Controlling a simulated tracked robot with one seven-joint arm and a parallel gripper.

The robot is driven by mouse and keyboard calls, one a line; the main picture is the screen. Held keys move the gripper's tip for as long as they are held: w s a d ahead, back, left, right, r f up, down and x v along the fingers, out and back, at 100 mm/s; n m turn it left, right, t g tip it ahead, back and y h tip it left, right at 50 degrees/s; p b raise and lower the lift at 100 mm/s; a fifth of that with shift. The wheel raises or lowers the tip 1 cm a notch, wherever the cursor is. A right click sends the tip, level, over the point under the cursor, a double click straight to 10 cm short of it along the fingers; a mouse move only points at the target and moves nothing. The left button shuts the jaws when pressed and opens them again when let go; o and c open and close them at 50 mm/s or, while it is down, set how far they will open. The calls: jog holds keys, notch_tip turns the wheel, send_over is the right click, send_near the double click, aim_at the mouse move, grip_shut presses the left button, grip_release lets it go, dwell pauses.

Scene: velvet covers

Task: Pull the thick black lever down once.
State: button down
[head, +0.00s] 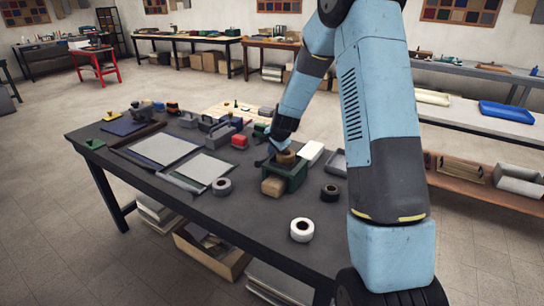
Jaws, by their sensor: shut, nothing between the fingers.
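A green device (297,177) stands on the dark worktable (255,215), with a brown roll (286,157) at its top and a tan block (273,187) against its front. A small dark part (259,162) sticks out at its left side; it may be the thick black lever, but it is too small to tell. My blue arm comes down from the upper right. My gripper (276,147) is shut and empty, close above the left rear of the green device. I cannot tell whether it touches anything. The arm hides part of the right side.
White and dark tape rolls (302,229) lie at the front and right of the table. A white box (311,153) and a red item (239,141) stand near the device. Framed flat boards (205,167) lie to the left. The table's front middle is clear.

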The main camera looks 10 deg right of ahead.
jog(key=shift+s+a+f+g, duration=0.3)
jog(key=shift+s+a+f, duration=0.1)
jog(key=shift+s, duration=0.1)
jog(key=shift+d+r, duration=0.1)
jog(key=shift+w+d+r, duration=0.15)
jog(key=shift+w+r, duration=0.1)
jog(key=shift+r, duration=0.15)
jog(key=shift+w+d+r, duration=0.2)
jog(key=shift+d+r, duration=0.05)
jog(key=shift+r, duration=0.5)
jog(key=shift+w+d+r, duration=0.25)
jog(key=shift+r, duration=0.45)
jog(key=shift+w+d+r, duration=0.2)
jog(key=shift+d+r, duration=0.05)
jog(key=shift+r, duration=0.5)
